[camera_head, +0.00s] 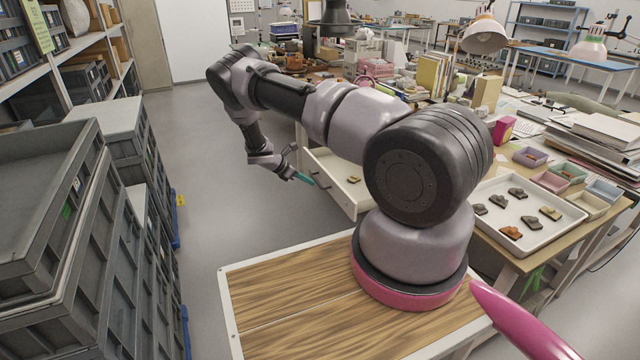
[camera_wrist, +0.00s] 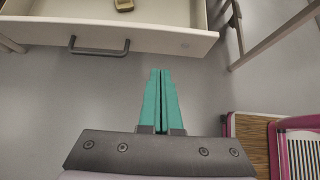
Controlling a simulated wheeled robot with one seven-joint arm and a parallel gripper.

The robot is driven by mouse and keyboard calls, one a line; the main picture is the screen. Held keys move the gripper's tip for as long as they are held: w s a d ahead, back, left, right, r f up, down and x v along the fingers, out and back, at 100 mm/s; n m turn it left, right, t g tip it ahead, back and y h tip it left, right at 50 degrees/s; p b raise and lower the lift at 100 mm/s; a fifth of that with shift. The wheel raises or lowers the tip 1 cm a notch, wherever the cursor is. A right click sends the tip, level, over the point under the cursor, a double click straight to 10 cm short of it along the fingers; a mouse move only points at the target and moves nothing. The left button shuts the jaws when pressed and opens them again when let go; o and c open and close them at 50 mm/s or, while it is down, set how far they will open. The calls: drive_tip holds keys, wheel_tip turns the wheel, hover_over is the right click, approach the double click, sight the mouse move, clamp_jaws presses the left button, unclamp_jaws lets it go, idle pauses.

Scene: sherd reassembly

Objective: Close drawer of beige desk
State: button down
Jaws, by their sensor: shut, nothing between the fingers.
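The beige desk (camera_head: 535,258) stands to the right, with my arm across part of it. Its white drawer (camera_head: 340,172) is pulled out under the desk's near-left side. In the wrist view the drawer front (camera_wrist: 180,40) crosses the top, with a dark bar handle (camera_wrist: 100,47) on its left half. A small tan piece (camera_wrist: 123,5) lies inside the drawer; it also shows in the head view (camera_head: 353,179). My gripper (camera_head: 308,180) is at the drawer's left side. In the wrist view its teal fingers (camera_wrist: 160,75) are together and empty, below the drawer front and apart from it.
Stacked grey crates (camera_head: 80,230) stand at the left. Grey floor (camera_head: 210,180) is clear between them and the desk. A white tray (camera_head: 515,215) of several sherds and small coloured bins (camera_head: 560,175) sit on the desktop. A desk leg (camera_wrist: 238,30) shows right of the drawer.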

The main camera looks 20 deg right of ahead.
sight(340, 190)
drive_tip(key=x, duration=0.3)
drive_tip(key=r+x, duration=0.1)
drive_tip(key=x, duration=0.3)
drive_tip(key=d+x, duration=0.1)
drive_tip(key=x, duration=0.3)
drive_tip(key=shift+d, duration=0.95)
drive_tip(key=d, duration=2.2)
drive_tip(key=shift+w, duration=0.35)
